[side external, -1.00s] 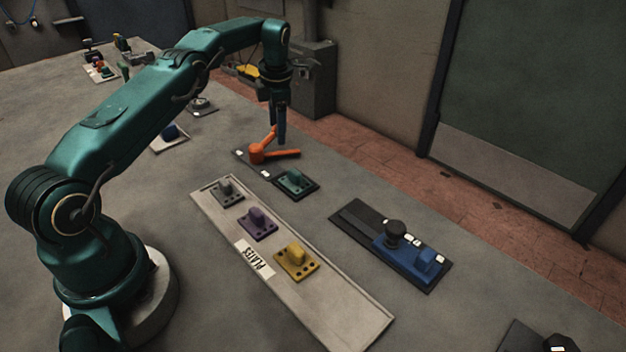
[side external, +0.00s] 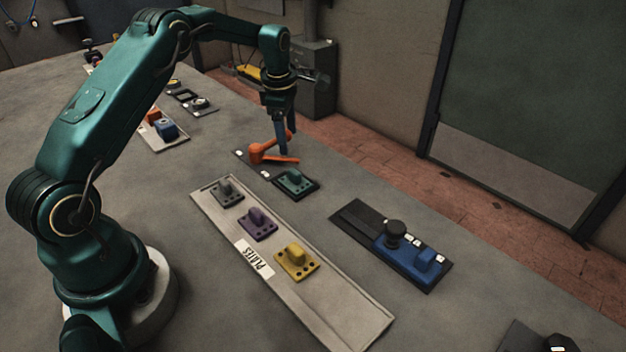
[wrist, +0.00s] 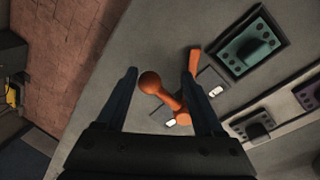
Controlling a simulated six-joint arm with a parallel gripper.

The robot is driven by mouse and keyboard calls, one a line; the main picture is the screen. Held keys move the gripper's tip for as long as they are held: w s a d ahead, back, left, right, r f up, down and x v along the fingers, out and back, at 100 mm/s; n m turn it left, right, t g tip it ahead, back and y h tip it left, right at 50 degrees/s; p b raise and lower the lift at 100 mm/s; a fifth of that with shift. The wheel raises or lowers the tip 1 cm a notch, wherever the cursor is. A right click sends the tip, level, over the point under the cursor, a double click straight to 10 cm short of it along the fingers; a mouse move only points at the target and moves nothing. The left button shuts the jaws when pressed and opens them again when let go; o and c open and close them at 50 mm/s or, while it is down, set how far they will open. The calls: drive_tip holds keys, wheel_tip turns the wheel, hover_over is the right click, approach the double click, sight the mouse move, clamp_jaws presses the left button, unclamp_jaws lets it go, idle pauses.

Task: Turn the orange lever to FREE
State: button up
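The orange lever (side external: 258,154) stands on the bench, with a round hub, a raised arm ending in a ball, and a second low bar. In the wrist view its ball (wrist: 150,82) lies between my two fingers, closer to the left one. The low bar (wrist: 194,60) shows beside the right finger, which hides part of it. My gripper (side external: 283,150) is open, pointing down at the lever; its fingers also show spread in the wrist view (wrist: 160,75). Whether a finger touches the lever I cannot tell. White labels (wrist: 171,122) (wrist: 217,90) lie by the hub, their text unreadable.
A green plate (side external: 294,182) sits close beside the lever. A grey PLATES tray (side external: 340,305) holds grey, purple and yellow pieces. A dark board (side external: 352,215) with a blue block is at the right. Bare bench lies between them.

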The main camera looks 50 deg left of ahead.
drive_tip(key=d+m, duration=0.1)
drive_tip(key=s+m, duration=0.1)
drive_tip(key=m, duration=0.1)
drive_tip(key=shift+s+d+h, duration=0.15)
drive_tip(key=shift+d+h, duration=0.15)
drive_tip(key=shift+d, duration=0.1)
drive_tip(key=s+d+r+m+t, duration=0.2)
drive_tip(key=s+d+r+m, duration=0.15)
drive_tip(key=r, duration=0.55)
drive_tip(key=s+d+r+m+t, duration=0.1)
drive_tip(key=s+d+r+m, duration=0.15)
drive_tip(key=d+r, duration=0.45)
drive_tip(key=s+d+r+m+t, duration=0.1)
drive_tip(key=s+d+r+m, duration=0.1)
drive_tip(key=s+m, duration=0.3)
drive_tip(key=shift+s+d+r, duration=0.15)
drive_tip(key=shift+s+r, duration=0.4)
drive_tip(key=shift+s, duration=1.1)
drive_tip(key=shift+r, duration=0.1)
